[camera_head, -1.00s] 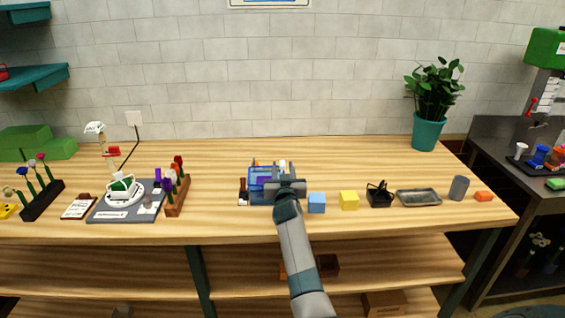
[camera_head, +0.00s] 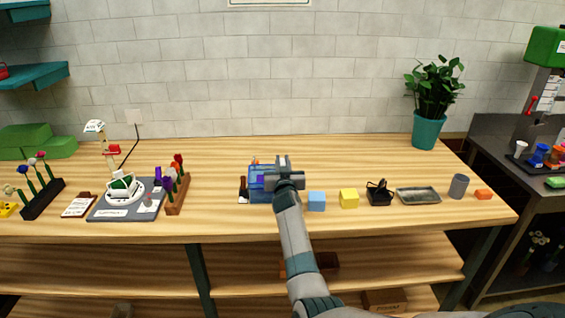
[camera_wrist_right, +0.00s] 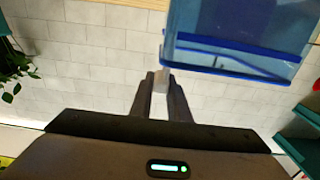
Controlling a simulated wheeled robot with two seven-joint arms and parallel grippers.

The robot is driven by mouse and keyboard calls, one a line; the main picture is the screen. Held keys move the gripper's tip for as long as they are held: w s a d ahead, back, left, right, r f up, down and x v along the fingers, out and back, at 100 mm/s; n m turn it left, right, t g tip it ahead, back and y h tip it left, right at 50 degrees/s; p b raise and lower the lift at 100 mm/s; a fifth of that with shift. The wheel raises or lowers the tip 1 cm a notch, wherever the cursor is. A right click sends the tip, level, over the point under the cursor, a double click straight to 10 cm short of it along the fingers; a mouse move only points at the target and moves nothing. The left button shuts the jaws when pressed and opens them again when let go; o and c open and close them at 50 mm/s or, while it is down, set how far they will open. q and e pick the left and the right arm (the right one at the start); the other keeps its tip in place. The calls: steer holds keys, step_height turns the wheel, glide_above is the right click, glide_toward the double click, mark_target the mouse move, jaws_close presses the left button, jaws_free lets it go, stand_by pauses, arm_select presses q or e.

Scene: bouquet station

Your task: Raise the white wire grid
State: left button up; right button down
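The blue see-through tank (camera_head: 257,187) stands on the middle of the bench. It shows close up at the upper right of the wrist view (camera_wrist_right: 235,45), which is upside down. The wire mesh of the grid itself cannot be made out. A small pale upright piece (camera_wrist_right: 161,84), seemingly the grid's handle, sits beside the tank's rim. My right gripper (camera_head: 283,163) is at the tank's right side in the head view. Its narrow-set fingers in the wrist view (camera_wrist_right: 160,92) have the pale piece between their tips and appear to touch it. My left gripper is out of view.
Right of the tank are a blue cube (camera_head: 316,201), a yellow cube (camera_head: 349,199), a black basket (camera_head: 379,193) and a grey tray (camera_head: 418,195). A wooden flower rack (camera_head: 177,193) stands left. The bench behind the tank is clear.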

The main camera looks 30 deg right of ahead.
step_height(320, 180, up, 8)
steer(key=p, duration=0.5)
steer(key=shift+r, duration=0.15)
steer(key=shift+w, duration=0.1)
steer(key=c, duration=1.7)
jaws_free()
steer(key=shift+r, duration=0.1)
steer(key=shift+f, duration=0.25)
steer(key=shift+s+a, duration=0.25)
steer(key=shift+s, duration=0.25)
steer(key=b+v, duration=0.5)
steer(key=v, duration=1.1)
steer(key=shift+s+a+r, duration=0.1)
steer(key=shift+s, duration=0.1)
